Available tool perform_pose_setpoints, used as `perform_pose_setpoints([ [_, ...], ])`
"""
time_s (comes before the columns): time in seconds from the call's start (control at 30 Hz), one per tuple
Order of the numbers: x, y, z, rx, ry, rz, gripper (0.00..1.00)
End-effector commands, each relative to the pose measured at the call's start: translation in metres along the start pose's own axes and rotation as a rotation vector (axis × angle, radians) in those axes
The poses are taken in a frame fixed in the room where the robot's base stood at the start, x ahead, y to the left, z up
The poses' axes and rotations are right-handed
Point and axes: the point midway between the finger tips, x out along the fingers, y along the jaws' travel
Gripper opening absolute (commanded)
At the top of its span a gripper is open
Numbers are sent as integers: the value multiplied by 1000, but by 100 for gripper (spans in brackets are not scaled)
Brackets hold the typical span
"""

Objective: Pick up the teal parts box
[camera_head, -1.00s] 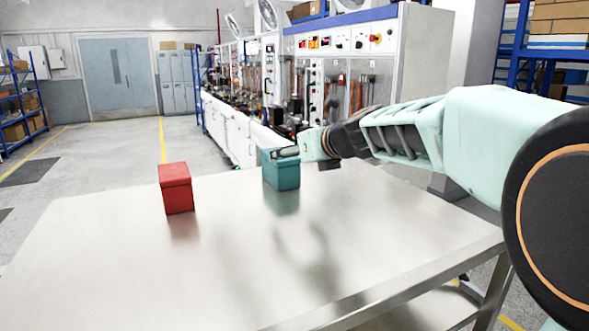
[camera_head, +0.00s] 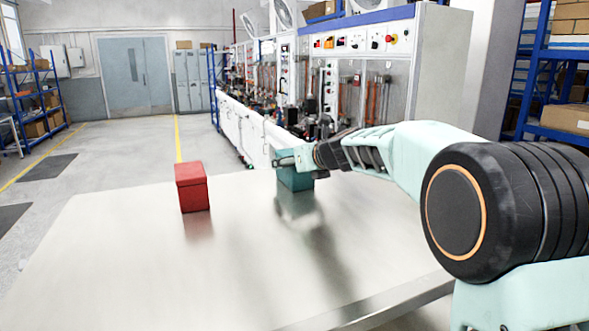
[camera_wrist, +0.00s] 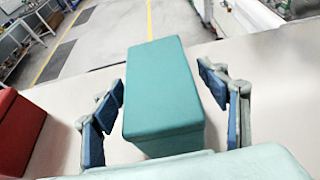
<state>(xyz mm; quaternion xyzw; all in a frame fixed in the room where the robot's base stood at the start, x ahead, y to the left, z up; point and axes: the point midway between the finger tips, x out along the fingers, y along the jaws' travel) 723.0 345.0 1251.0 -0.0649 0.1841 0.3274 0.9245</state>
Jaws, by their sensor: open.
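The teal parts box (camera_head: 294,178) stands upright on the metal table, near its far edge. In the wrist view the teal box (camera_wrist: 163,90) fills the middle, with its lid facing the camera. My gripper (camera_head: 284,160) is at the box in the head view, and my arm hides part of the box's upper right. In the wrist view my gripper (camera_wrist: 163,95) is open, with one blue-padded finger on each side of the box. A gap shows between each finger and the box sides.
A red box (camera_head: 192,187) stands on the table (camera_head: 130,250) to the left of the teal box; its edge (camera_wrist: 18,128) shows at the wrist view's left. The table's left and front are bare. Test benches (camera_head: 350,90) stand behind the table.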

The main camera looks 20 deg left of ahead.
Motion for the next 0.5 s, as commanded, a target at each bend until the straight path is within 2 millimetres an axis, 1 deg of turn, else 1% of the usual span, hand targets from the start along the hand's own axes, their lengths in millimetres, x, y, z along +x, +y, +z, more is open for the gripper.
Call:
perform_pose_setpoints([
  [0.17,0,0,0,0,0,0,68],
  [0.2,0,0,0,0,0,0,66],
  [0.5,0,0,0,0,0,0,33],
])
